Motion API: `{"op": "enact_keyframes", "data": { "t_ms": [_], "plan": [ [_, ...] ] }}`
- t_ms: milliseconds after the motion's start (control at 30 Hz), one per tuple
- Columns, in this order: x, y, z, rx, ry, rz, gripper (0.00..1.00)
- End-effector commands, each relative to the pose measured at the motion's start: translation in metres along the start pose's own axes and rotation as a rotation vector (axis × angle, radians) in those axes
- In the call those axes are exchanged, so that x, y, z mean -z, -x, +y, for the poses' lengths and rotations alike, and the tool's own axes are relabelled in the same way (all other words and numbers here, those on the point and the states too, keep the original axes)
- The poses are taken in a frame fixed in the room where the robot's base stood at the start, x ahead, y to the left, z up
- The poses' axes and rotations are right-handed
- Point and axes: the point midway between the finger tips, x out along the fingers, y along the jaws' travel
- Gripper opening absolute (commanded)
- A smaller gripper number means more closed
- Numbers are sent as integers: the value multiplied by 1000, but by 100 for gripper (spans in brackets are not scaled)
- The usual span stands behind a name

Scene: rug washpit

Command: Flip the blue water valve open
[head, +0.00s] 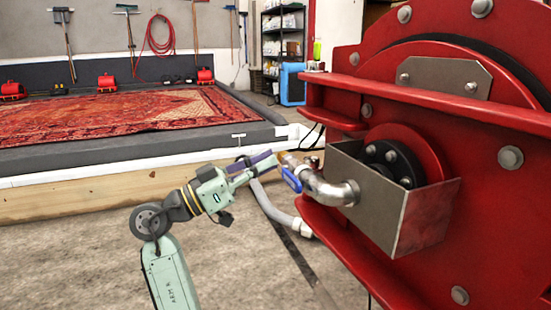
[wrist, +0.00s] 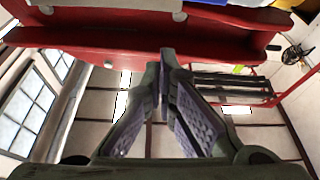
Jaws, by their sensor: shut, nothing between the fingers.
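The blue valve handle (head: 291,179) sits on a metal pipe elbow (head: 328,188) that comes out of the red machine's side. It hangs tilted, running down and to the right. My gripper (head: 274,158) is just left of the valve, at about its height, and points toward it. Its purple-padded fingers are shut with nothing between them. Whether the fingertips touch the valve cannot be told.
The large red machine (head: 480,140) fills the right, with a metal box guard (head: 395,205) around the pipe. A grey hose (head: 275,208) hangs below the valve. A red patterned rug (head: 110,120) lies in the pit behind a wooden edge (head: 90,199). The concrete floor at front is clear.

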Motion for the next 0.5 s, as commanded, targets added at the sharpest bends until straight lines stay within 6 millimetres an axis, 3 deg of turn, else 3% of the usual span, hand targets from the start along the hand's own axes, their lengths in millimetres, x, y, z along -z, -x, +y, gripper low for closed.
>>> {"op": "enact_keyframes", "data": {
  "t_ms": [200, 500],
  "plan": [
    [0, 42, -1, -1, 0, 0, 0],
    [0, 60, -1, -4, -2, -1, 0]
  ]
}}
